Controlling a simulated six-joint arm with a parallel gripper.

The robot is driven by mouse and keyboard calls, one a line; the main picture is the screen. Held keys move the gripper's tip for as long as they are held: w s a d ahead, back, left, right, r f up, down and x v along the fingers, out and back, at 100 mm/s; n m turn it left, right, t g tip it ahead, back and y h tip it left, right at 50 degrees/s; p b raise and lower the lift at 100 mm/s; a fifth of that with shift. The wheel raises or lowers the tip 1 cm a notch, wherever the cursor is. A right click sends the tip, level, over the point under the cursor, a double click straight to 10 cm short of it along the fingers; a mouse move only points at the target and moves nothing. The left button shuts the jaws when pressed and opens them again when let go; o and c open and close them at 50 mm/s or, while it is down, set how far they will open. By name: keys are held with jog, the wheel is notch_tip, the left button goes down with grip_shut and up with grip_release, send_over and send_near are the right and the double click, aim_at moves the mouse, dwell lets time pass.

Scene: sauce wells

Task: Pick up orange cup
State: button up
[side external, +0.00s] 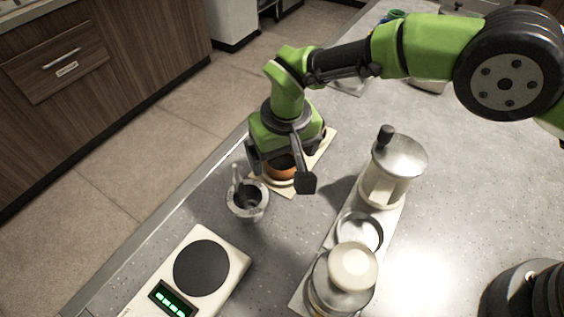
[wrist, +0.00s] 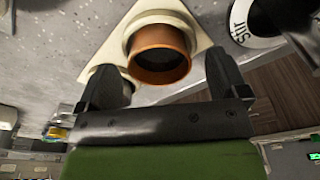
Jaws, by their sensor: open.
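The orange cup (wrist: 159,66) sits in a ring of a cream holder (wrist: 197,22) on the grey counter. In the side external view the cup (side external: 281,168) is partly hidden behind my gripper (side external: 281,180). My gripper is open and empty in the wrist view (wrist: 164,82). Its two fingers stand to the left and right of the cup, apart from it in that view. I cannot tell from these views how far the fingertips are from the cup's wall.
A grey mortar with pestle (side external: 247,200) stands close to my gripper. A scale (side external: 228,262) lies in front. A lidded grinder-like container (side external: 393,170) and a jar (side external: 343,280) stand on a tray (side external: 329,240) to the right. The counter edge runs along the left.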

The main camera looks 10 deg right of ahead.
jog(key=shift+w+f, duration=0.1)
jog(key=shift+f, duration=0.45)
jog(key=c, duration=1)
jog(key=shift+r, duration=0.1)
